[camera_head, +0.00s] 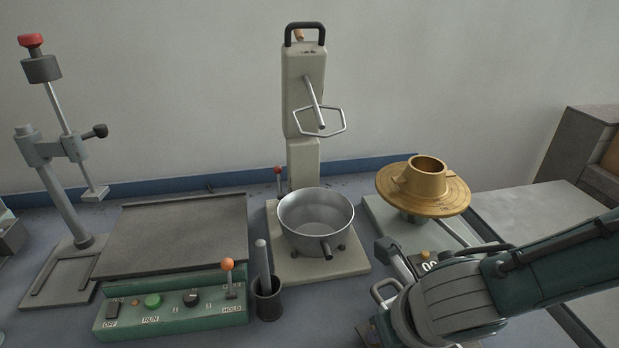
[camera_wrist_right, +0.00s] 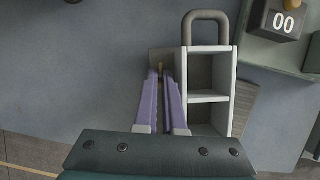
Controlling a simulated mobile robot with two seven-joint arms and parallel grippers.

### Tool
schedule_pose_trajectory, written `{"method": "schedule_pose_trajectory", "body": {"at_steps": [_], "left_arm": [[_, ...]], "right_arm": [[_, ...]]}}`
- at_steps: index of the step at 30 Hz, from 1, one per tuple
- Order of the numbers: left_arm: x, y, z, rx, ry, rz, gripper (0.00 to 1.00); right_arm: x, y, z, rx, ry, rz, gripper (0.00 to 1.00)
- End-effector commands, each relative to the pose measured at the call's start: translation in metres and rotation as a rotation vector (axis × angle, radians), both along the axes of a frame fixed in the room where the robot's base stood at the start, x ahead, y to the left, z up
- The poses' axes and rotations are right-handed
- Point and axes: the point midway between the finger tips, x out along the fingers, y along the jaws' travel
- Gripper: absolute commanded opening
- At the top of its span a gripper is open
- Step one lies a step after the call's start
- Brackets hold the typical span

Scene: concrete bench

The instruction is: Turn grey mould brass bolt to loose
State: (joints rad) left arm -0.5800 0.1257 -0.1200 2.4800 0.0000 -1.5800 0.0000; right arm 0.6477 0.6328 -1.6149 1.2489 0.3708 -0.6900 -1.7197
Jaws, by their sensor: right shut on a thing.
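The grey mould (camera_wrist_right: 232,95) shows in the right wrist view as an upright-looking pale frame with two open compartments and a dark grey loop handle (camera_wrist_right: 206,16) at its top. My right gripper (camera_wrist_right: 161,72) is at the mould's left side, its two purple fingers close together. A small brass-coloured bit, likely the brass bolt (camera_wrist_right: 161,66), shows between the fingertips, and the fingers are shut on it. Most of the bolt is hidden by the fingers. In the head view my right arm covers this spot. My left gripper is in neither view.
A counter box marked 00 (camera_wrist_right: 283,20) stands right of the mould. In the head view are a brass flanged ring (camera_head: 424,188) on a stand, a mixer with a steel bowl (camera_head: 316,215), a green control panel (camera_head: 175,305) and a press stand (camera_head: 65,205).

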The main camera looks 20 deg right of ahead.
Motion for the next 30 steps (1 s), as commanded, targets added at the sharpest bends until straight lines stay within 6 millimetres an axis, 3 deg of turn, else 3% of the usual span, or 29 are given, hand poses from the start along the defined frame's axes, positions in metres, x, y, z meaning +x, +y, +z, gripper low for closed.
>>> {"method": "schedule_pose_trajectory", "body": {"at_steps": [10, 11, 14, 23, 30], "left_arm": [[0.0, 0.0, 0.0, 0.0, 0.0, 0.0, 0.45], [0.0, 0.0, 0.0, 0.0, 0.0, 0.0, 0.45], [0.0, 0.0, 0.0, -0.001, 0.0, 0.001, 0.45], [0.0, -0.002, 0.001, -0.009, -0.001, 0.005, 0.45], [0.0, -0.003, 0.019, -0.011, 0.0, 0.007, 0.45]], "right_arm": [[0.0, -0.002, -0.001, -0.005, 0.002, -0.001, 0.0], [0.0, -0.002, -0.001, -0.005, 0.002, -0.001, 0.09], [0.0, -0.002, 0.0, -0.004, 0.002, -0.001, 0.2], [-0.001, -0.001, 0.001, -0.002, 0.001, 0.0, 0.2], [-0.011, 0.0, 0.031, 0.0, 0.0, 0.0, 0.2]]}}
